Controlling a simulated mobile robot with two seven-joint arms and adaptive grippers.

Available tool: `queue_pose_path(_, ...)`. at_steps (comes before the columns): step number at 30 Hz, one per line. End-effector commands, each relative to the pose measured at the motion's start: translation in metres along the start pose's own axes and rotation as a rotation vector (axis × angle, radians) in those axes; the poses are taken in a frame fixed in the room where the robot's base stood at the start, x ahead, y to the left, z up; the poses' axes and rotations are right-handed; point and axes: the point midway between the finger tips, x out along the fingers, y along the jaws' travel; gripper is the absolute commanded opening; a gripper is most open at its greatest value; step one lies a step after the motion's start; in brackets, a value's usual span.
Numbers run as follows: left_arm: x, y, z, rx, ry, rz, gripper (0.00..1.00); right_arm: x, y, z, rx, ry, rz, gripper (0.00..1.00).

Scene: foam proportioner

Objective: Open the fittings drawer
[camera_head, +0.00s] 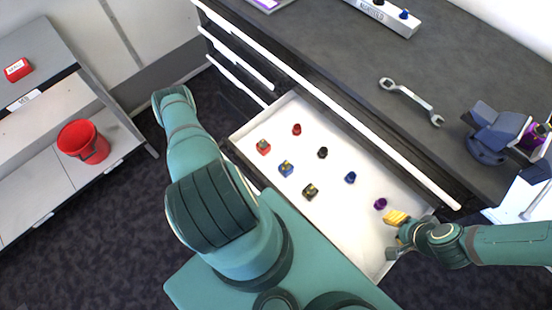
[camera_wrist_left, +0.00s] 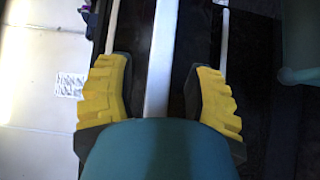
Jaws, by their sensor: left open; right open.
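The fittings drawer (camera_head: 325,172) is pulled out from the dark cabinet, its white inside in plain view. Small fittings stand in it, among them a red one (camera_head: 263,148), a blue one (camera_head: 286,169) and a purple one (camera_head: 380,204). My right gripper (camera_head: 394,234) is open at the drawer's right end, near the purple fitting; whether it touches the drawer is unclear. My left gripper is hidden in the head view. In the left wrist view, my left gripper (camera_wrist_left: 163,100) is open, with a white bar (camera_wrist_left: 160,60) running between its yellow fingers; contact cannot be told.
On the dark worktop (camera_head: 330,50) lie a wrench (camera_head: 412,100) and a blue vise-like device (camera_head: 495,133). Shut drawers with white handles (camera_head: 235,68) are left of the open one. A grey shelf unit with a red bucket (camera_head: 83,142) stands at the left, with carpet between.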

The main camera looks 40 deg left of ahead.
Motion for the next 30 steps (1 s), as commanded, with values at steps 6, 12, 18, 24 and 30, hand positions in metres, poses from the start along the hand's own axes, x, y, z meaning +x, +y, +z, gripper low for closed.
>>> queue_pose_path(6, -0.044, -0.001, 0.000, 0.001, 0.004, -0.005, 0.53, 0.000, 0.000, 0.000, 0.000, 0.000, 0.000, 0.41)
queue_pose_path(12, -0.082, 0.000, 0.001, -0.001, 0.002, -0.004, 0.53, 0.000, 0.000, 0.000, 0.000, 0.000, 0.000, 0.41)
queue_pose_path(18, -0.103, 0.000, 0.001, -0.002, 0.002, -0.001, 0.53, 0.000, 0.000, 0.000, 0.000, 0.000, 0.000, 0.41)
queue_pose_path(24, -0.108, 0.000, 0.001, -0.001, -0.001, 0.000, 0.53, 0.000, 0.000, 0.000, 0.000, 0.000, 0.000, 0.41)
queue_pose_path(30, -0.108, 0.000, 0.001, -0.002, 0.000, 0.000, 0.53, 0.000, 0.000, 0.000, 0.000, 0.000, 0.000, 0.41)
